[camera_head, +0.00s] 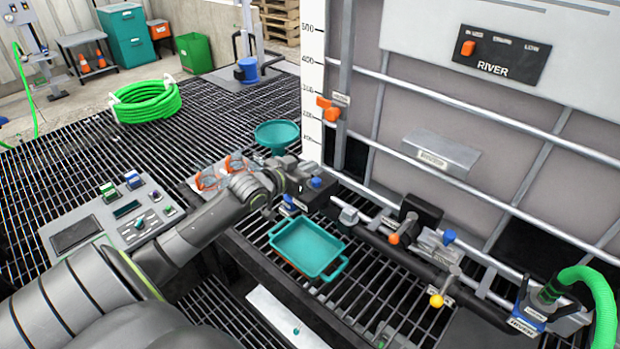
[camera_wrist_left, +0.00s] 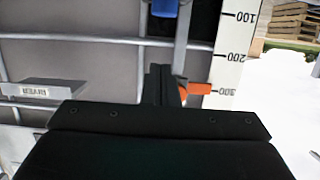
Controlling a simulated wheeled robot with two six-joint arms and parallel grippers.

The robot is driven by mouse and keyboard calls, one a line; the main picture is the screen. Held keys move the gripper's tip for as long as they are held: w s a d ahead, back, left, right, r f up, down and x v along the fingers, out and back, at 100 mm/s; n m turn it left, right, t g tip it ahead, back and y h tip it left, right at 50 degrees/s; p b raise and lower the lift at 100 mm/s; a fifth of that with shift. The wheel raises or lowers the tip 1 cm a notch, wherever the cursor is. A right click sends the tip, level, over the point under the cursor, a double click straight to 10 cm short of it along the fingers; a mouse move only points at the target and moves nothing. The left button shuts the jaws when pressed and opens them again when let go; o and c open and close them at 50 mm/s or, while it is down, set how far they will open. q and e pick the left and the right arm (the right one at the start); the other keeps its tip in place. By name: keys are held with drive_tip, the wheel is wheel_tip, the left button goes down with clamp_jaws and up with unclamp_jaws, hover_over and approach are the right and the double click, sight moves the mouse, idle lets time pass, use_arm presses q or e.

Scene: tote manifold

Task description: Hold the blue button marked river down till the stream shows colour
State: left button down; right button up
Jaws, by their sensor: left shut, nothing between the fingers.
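My left gripper (camera_head: 308,190) reaches in from the left to the low pipe below the tall ruler. It is shut and empty. A blue cap (camera_head: 316,183) shows right at the gripper; I cannot read a mark on it or tell whether they touch. In the left wrist view, my dark shut fingers (camera_wrist_left: 160,85) point towards the frame, and a blue block (camera_wrist_left: 165,7) shows beyond them at the top edge. A black panel marked RIVER (camera_head: 500,57) with an orange switch is at the upper right. No coloured stream is clearly visible. My right gripper is out of view.
A teal tray (camera_head: 308,249) and teal funnel (camera_head: 277,134) are close to the gripper. Valves with orange (camera_head: 394,239) and yellow (camera_head: 437,300) knobs line the pipe. A control panel (camera_head: 110,222) stands left of my arm. A green hose (camera_head: 600,290) is at the right.

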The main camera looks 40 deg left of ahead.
sight(316, 181)
use_arm(q)
drive_tip(key=shift+w+f, duration=0.2)
drive_tip(key=shift+f, duration=0.85)
drive_tip(key=shift+w+f, duration=0.2)
drive_tip(key=shift+f, duration=0.85)
drive_tip(key=shift+f, duration=0.1)
